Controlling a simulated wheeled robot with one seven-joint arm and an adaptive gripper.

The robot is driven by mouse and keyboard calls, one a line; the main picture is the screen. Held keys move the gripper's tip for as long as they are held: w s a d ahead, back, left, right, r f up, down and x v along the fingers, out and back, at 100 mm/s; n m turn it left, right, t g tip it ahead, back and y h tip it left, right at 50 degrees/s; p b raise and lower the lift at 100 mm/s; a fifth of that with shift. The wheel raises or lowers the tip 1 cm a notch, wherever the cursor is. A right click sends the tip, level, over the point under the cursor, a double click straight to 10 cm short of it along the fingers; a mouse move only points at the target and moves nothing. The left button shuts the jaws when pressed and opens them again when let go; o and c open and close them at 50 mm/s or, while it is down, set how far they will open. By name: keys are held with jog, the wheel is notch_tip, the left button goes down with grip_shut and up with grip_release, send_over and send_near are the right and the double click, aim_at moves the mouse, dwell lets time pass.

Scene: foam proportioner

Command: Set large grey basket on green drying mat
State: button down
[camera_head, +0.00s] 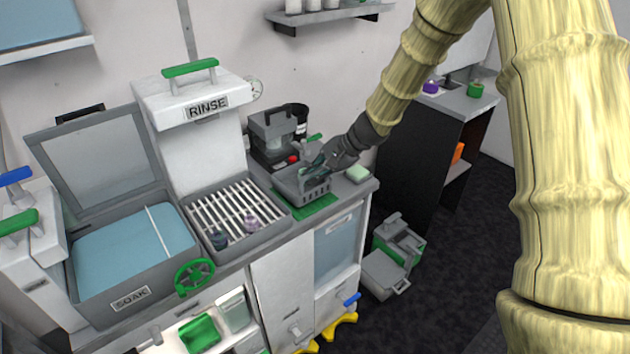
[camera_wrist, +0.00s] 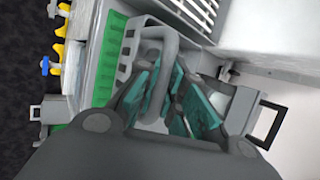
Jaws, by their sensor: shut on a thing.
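The large grey basket (camera_head: 312,190) is at the right end of the counter, over the green drying mat (camera_head: 320,208). Part of the mat shows along the basket's front side. My gripper (camera_head: 318,167) is above the basket, shut on its handle. In the wrist view the teal fingers (camera_wrist: 168,98) close around the grey handle (camera_wrist: 160,35), with the slotted basket wall (camera_wrist: 127,55) beside it and a strip of the green mat (camera_wrist: 111,48) to the left. I cannot tell whether the basket touches the mat or is just above it.
The rinse rack (camera_head: 236,218) with small dark and purple items lies left of the basket. A grey machine (camera_head: 272,135) stands behind it. A pale green block (camera_head: 357,174) sits to the right near the counter's end. A grey-green case (camera_head: 395,255) is on the floor.

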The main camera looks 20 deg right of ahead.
jog(key=shift+f, duration=1.5)
jog(key=c, duration=1.5)
grip_release()
